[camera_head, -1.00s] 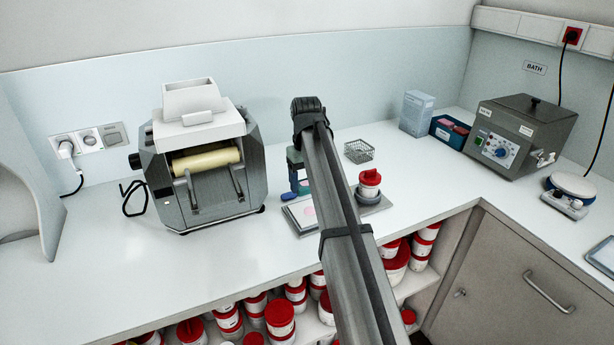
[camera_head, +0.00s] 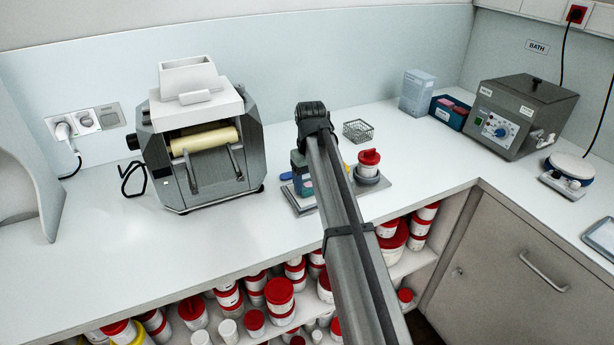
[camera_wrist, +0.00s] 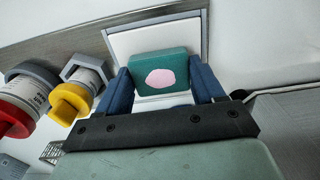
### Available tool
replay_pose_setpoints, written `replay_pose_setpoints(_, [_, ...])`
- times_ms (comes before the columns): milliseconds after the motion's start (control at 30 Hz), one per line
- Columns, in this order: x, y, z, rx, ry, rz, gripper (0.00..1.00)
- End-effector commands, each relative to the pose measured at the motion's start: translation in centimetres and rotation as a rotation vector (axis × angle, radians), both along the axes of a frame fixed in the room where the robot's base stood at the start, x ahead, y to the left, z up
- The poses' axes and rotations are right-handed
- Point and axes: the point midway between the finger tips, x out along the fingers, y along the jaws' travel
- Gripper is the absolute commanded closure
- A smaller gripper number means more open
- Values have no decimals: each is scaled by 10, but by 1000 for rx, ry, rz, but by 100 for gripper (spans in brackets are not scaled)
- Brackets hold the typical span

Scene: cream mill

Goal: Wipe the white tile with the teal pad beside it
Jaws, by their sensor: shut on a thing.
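My gripper (camera_wrist: 162,72) is shut on the teal pad (camera_wrist: 176,60), which sits between its two blue fingers in the wrist view. A pink oval patch shows against the pad's face. The white tile (camera_wrist: 128,44), in a grey border, lies beyond and under the pad; the pad and fingers hide part of it. I cannot tell whether pad and tile touch. In the head view, the tile's grey edge (camera_head: 300,208) shows beside my arm, which hides most of the tile and pad.
A red-lidded jar (camera_head: 368,158) stands close right of the tile. A yellow-lidded jar (camera_wrist: 70,101) is beside it in the wrist view. A wire basket (camera_head: 358,131) is behind. The mill (camera_head: 205,145) stands left, with clear counter before it.

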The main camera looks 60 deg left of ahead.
Motion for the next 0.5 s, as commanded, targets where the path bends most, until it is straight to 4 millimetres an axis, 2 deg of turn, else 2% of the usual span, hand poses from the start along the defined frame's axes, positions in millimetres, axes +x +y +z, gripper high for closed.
replay_pose_setpoints(333, [0, -31, -1, -1, 0, -1, 61])
replay_pose_setpoints(500, [1, -13, -1, 0, 0, 0, 61])
